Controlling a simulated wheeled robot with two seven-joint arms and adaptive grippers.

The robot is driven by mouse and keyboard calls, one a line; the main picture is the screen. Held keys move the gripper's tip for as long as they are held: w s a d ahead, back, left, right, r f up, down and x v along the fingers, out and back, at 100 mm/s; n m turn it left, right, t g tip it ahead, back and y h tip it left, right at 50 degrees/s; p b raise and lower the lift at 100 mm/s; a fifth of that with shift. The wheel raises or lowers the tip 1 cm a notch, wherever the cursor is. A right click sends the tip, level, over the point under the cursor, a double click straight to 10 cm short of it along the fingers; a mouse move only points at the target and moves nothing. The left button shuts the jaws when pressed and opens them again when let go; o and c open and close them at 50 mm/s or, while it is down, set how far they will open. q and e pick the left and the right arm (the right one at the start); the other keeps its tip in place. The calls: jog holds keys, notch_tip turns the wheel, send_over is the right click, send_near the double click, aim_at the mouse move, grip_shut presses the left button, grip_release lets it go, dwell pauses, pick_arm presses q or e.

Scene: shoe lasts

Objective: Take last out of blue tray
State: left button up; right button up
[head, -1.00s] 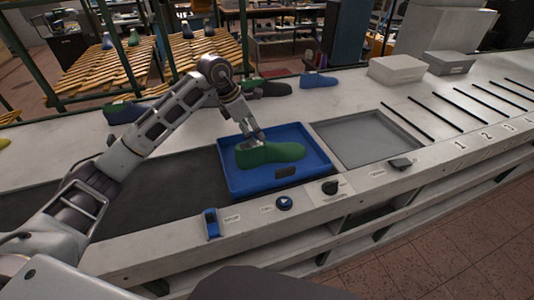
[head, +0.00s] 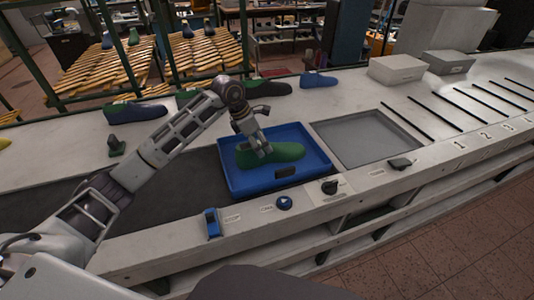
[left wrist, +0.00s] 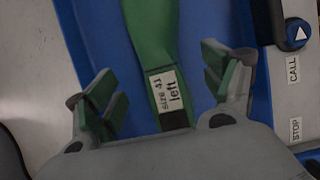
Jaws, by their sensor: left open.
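A green last (head: 275,152) lies in the blue tray (head: 232,186) on the bench, its toe pointing right in the head view. In the left wrist view the last (left wrist: 150,40) carries a white label reading "size 41 left" and a dark band. My left gripper (head: 260,150) is over the heel end of the last, inside the tray area. In the left wrist view my left gripper (left wrist: 165,95) is open, with one finger on each side of the last and gaps between. The right gripper is not in view.
A grey recessed tray (head: 368,138) is right of the blue tray. Several lasts, one of them blue (head: 319,80), stand along the back of the bench. Grey boxes (head: 397,69) sit at the back right. A blue call button (head: 284,203) is on the front edge.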

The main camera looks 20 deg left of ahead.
pick_arm(q)
jog(key=shift+d+p+x, duration=0.15)
jog(key=shift+p+x, duration=0.05)
jog(key=shift+x, duration=0.5)
jog(key=shift+d+p+x, duration=0.15)
jog(key=shift+x, duration=1.25)
jog(key=shift+w+d+f, duration=0.1)
jog(key=shift+w+f, duration=0.1)
jog(key=shift+f, duration=0.1)
jog(key=c, duration=1.6)
jog(key=shift+r, duration=1.3)
notch_tip(320, 180, up, 5)
jog(key=shift+r+b, duration=0.1)
jog(key=shift+b, duration=0.2)
jog(key=shift+r, duration=1.2)
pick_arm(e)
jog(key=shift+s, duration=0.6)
